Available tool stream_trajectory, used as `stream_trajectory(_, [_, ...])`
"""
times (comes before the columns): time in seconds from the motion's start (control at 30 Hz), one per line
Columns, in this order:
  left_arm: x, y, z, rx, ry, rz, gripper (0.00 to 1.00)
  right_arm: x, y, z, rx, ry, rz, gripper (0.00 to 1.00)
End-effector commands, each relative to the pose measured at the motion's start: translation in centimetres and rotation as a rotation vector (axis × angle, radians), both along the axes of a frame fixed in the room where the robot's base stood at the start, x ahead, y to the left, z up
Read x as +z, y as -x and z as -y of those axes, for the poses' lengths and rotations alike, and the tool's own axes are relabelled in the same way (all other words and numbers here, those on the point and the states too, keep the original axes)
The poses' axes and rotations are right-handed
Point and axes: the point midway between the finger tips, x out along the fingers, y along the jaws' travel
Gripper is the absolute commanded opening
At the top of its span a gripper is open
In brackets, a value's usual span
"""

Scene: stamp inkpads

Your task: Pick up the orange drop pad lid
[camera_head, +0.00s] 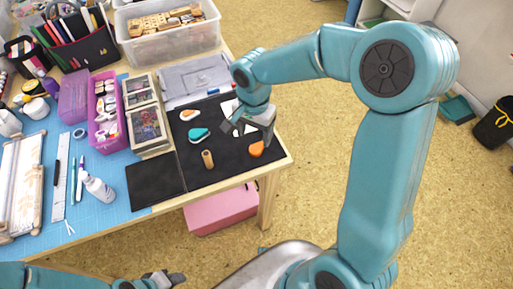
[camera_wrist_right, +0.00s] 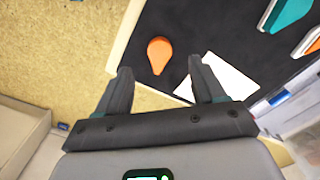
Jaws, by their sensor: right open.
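A flat orange drop-shaped piece (camera_head: 256,149), which looks like the orange drop pad lid, lies on the black mat near the table's right edge. In the right wrist view, the orange lid (camera_wrist_right: 159,54) lies beyond the fingertips, roughly centred between them. My right gripper (camera_head: 248,128) is open and empty, above the mat and just behind the lid in the head view. A second orange drop shape with white (camera_head: 189,114) lies farther back on the mat. My left gripper (camera_head: 165,278) is at the bottom of the head view, away from the table; its opening is unclear.
A teal drop pad (camera_head: 198,134) and a small wooden cylinder (camera_head: 208,159) stand on the black mat (camera_head: 225,172). A white sheet (camera_wrist_right: 222,76) lies beside the right finger. Boxes and a grey case (camera_head: 190,78) crowd the back. The table's edge is close to the lid.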

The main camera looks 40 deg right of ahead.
Motion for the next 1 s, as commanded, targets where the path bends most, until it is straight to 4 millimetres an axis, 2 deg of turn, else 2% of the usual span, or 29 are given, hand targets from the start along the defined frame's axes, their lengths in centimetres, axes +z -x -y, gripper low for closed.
stream_trajectory(0.03, [-0.1, 0.0, 0.0, 0.000, 0.000, 0.000, 0.48, -0.7, 0.0, -0.1, 0.001, 0.000, -0.004, 0.69])
stream_trajectory(0.23, [-0.1, 0.0, 0.0, 0.000, 0.000, 0.000, 0.48, -2.3, -0.1, -0.2, 0.003, 0.000, -0.004, 0.69])
stream_trajectory(0.5, [-0.2, 0.0, 0.0, 0.000, 0.000, 0.000, 0.48, -6.2, 0.1, -0.2, 0.003, 0.000, -0.004, 0.69])
stream_trajectory(0.77, [-0.2, 0.0, 0.0, 0.000, 0.000, 0.000, 0.48, -6.6, 0.1, -0.2, 0.002, -0.001, 0.000, 0.69])
stream_trajectory(0.8, [-0.2, 0.0, 0.0, 0.000, 0.000, 0.000, 0.48, -6.6, 0.1, -0.2, 0.002, -0.001, 0.000, 0.62])
stream_trajectory(0.97, [-0.2, 0.0, 0.0, 0.000, 0.000, 0.000, 0.48, -6.6, 0.1, -0.2, 0.002, -0.001, 0.000, 0.11])
stream_trajectory(1.0, [-0.2, 0.0, 0.0, 0.000, 0.000, 0.000, 0.48, -6.6, 0.1, -0.2, 0.003, -0.001, 0.000, 0.11])
